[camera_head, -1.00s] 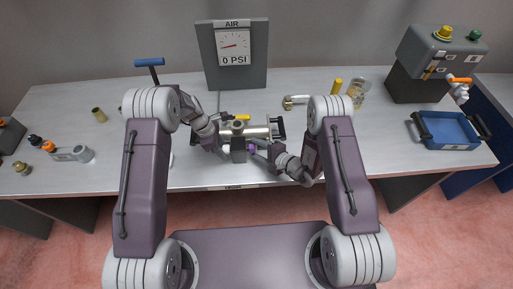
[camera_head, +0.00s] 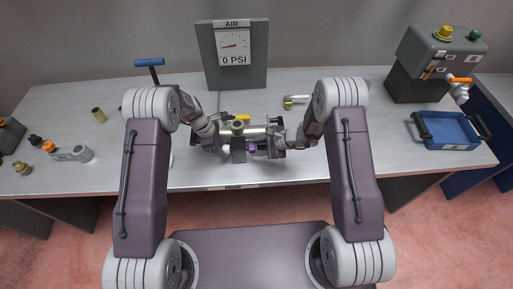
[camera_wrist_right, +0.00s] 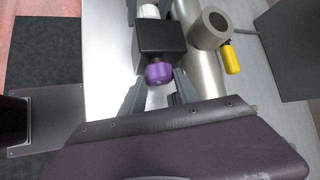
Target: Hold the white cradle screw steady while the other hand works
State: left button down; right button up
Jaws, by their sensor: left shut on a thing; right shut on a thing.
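The cradle's black block (camera_head: 238,152) sits under a silver cylinder (camera_head: 258,132) on the bench. In the right wrist view, the white cradle screw (camera_wrist_right: 148,11) sticks out of the far side of this block (camera_wrist_right: 160,38), with a dark finger beside it. My left gripper (camera_head: 221,141) is shut at that side and hides the screw in the head view. A purple knob (camera_wrist_right: 158,74) is on the block's near side. My right gripper (camera_wrist_right: 158,88) has its fingers on both sides of this knob; it also shows in the head view (camera_head: 268,148).
A short upright tube (camera_wrist_right: 209,28) and a yellow-handled part (camera_wrist_right: 231,59) stand close to the block. A gauge panel (camera_head: 232,75) reading 0 PSI is behind. A blue tray (camera_head: 452,131) is at right, loose fittings at left. The front bench strip is clear.

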jog(key=shift+w+r+m+g, duration=0.1)
jog(key=shift+w+m+g, duration=0.1)
jog(key=shift+g, duration=0.35)
jog(key=shift+w+r+m+g, duration=0.1)
jog(key=shift+m+g, duration=0.1)
jog(key=shift+g, duration=0.35)
jog(key=m+g, duration=0.1)
jog(key=g, duration=0.1)
jog(key=shift+w+f+g, duration=0.1)
jog(key=shift+g, duration=0.2)
jog(key=o, duration=1.1)
jog(key=shift+a, duration=0.1)
jog(key=shift+v, duration=2.5)
jog(key=v, duration=1.2)
jog(key=shift+w, duration=0.1)
